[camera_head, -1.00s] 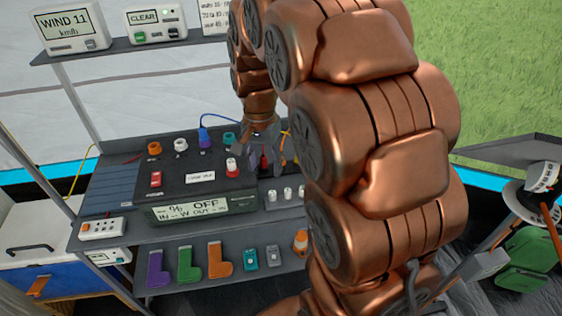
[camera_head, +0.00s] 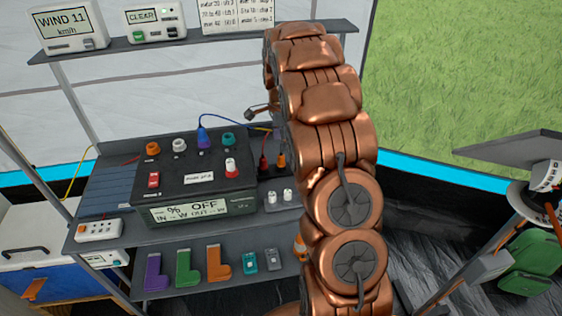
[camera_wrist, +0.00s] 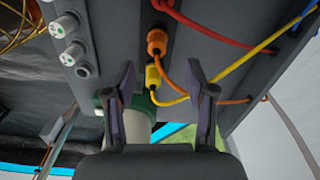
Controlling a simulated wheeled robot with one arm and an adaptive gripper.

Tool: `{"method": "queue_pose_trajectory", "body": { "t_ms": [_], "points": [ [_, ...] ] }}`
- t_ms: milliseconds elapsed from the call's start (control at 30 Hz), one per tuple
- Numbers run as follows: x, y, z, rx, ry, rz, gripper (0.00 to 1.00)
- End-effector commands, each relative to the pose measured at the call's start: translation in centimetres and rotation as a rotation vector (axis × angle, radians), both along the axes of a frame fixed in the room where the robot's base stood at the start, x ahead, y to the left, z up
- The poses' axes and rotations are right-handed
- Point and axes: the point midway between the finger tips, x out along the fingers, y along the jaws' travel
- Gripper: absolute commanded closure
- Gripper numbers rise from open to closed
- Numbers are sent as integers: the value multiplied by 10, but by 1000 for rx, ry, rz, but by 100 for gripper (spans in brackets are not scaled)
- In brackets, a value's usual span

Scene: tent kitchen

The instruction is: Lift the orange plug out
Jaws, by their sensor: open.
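The orange plug (camera_head: 281,160) stands upright at the right end of the dark panel, beside a red plug (camera_head: 263,162). In the wrist view the orange plug (camera_wrist: 157,42) sits in the grey panel with an orange cable running from it. A yellow plug (camera_wrist: 152,76) is just beside it. My gripper (camera_wrist: 162,72) is open and empty. Its two fingers are spread apart in the wrist view, with the orange plug beyond the fingertips, not between them. In the head view only a small part of my gripper shows left of my arm; the rest is hidden.
A power box (camera_head: 190,185) with coloured sockets and a blue plug (camera_head: 203,137) stands left of the plugs. White knobs (camera_wrist: 65,25) line the panel edge. Red, blue and yellow cables cross nearby. A shelf with displays (camera_head: 200,34) is above.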

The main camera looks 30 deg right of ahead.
Motion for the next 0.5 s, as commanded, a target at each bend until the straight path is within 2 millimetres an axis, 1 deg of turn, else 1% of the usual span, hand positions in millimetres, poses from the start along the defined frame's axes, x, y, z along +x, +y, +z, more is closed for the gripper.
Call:
{"method": "queue_pose_trajectory", "body": {
  "t_ms": [200,367,500],
  "points": [
    [-1,0,-19,0,0,1,45],
    [-2,0,-28,0,2,1,45],
    [-5,1,-45,3,7,2,45]
  ]
}}
